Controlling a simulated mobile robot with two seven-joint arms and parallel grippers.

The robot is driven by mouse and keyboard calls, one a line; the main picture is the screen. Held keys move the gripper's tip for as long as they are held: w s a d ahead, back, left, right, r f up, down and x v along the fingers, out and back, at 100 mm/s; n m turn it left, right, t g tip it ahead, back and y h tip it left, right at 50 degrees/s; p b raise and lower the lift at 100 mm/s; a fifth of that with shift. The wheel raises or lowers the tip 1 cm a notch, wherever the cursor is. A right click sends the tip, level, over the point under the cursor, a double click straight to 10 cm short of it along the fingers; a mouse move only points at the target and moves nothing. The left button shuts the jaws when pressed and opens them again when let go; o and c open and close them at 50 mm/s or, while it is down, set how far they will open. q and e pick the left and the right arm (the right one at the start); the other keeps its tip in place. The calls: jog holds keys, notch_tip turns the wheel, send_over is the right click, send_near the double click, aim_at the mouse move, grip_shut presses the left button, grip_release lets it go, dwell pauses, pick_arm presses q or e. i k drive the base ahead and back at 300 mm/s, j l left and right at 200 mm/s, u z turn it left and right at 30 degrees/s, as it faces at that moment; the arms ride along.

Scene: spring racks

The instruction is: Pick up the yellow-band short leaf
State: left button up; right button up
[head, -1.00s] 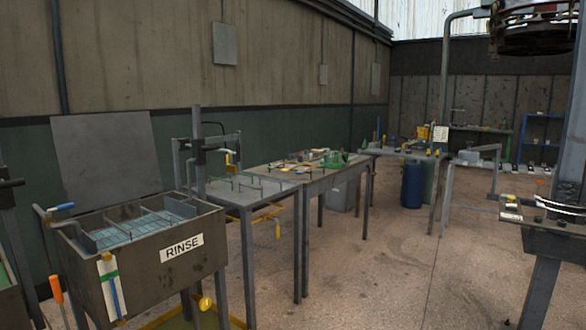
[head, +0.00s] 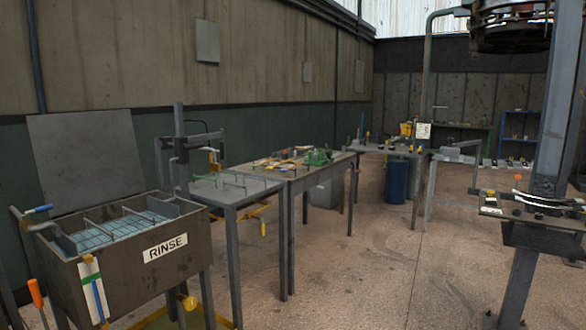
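I cannot make out a yellow-band short leaf for certain. Curved, light and dark strips (head: 545,200) lie on a small dark stand (head: 540,236) at the right, but they are too small to tell any band colour. Several small yellow and green items (head: 290,160) lie on the middle table, too small to identify. Neither of my grippers is in view.
A grey rinse tank (head: 125,270) with a wire rack stands at front left. A table with green wire racks (head: 222,186) adjoins it. A blue barrel (head: 396,181) stands farther back. A thick grey post (head: 553,110) rises at right. The floor (head: 370,270) between is clear.

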aim_at(272, 166)
jog(key=i+l+z, duration=0.3)
jog(key=i, duration=0.3)
jog(key=i+z, duration=0.3)
jog(key=i, duration=0.35)
jog(key=i+z, duration=0.1)
jog(key=i, duration=1.3)
jog(key=i+u, duration=0.25)
jog(key=i+l+u, duration=0.25)
jog(key=i, duration=0.25)
jog(key=i+l+u, duration=0.45)
jog(key=u, duration=0.3)
jog(key=i+l+u, duration=0.3)
jog(key=u, duration=0.15)
jog(key=i+l+u, duration=0.2)
jog(key=l+u, duration=0.15)
jog(key=u, duration=0.15)
jog(key=i+l+u, duration=0.1)
jog(key=l+u, duration=0.35)
